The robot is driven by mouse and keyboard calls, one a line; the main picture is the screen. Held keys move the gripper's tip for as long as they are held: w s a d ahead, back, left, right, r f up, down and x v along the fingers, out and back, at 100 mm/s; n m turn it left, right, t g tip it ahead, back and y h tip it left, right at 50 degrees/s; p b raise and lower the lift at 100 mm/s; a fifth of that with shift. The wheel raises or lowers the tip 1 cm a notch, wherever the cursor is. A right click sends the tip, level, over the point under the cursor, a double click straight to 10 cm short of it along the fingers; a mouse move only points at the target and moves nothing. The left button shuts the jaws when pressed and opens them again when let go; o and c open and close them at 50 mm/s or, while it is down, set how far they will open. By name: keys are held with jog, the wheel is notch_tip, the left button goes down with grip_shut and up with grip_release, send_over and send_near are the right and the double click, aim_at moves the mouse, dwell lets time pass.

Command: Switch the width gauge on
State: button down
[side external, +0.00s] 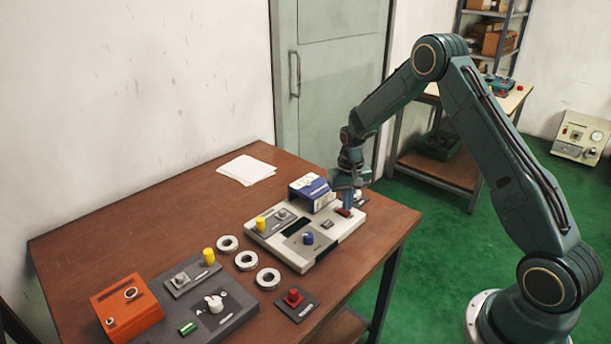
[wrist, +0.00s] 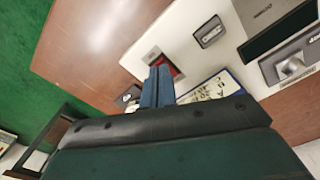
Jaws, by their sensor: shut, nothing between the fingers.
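The width gauge is most likely the cream box (side external: 285,254) near the table's right end, which carries a blue knob, a yellow button and a dark slot. It also shows in the wrist view (wrist: 238,50). A red switch (wrist: 176,67) in a grey frame sits at its edge, and it shows in the side view as a small red patch (side external: 343,212). My gripper (side external: 347,207) is shut and empty, pointing down at this switch. In the wrist view the fingertips (wrist: 158,70) overlap part of the switch. I cannot tell whether they touch it.
A blue and white labelled block (side external: 312,190) stands close beside my gripper. Several metal rings (side external: 246,260) lie left of the gauge. A red button box (side external: 297,303), a grey panel (side external: 215,310) and an orange box (side external: 127,307) are nearer. The table's back left is clear beyond papers (side external: 246,170).

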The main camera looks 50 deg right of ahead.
jog(key=shift+f, duration=0.7)
dwell(0.8)
jog(key=shift+r, duration=0.1)
jog(key=shift+r, duration=3.45)
jog(key=shift+r, duration=0.1)
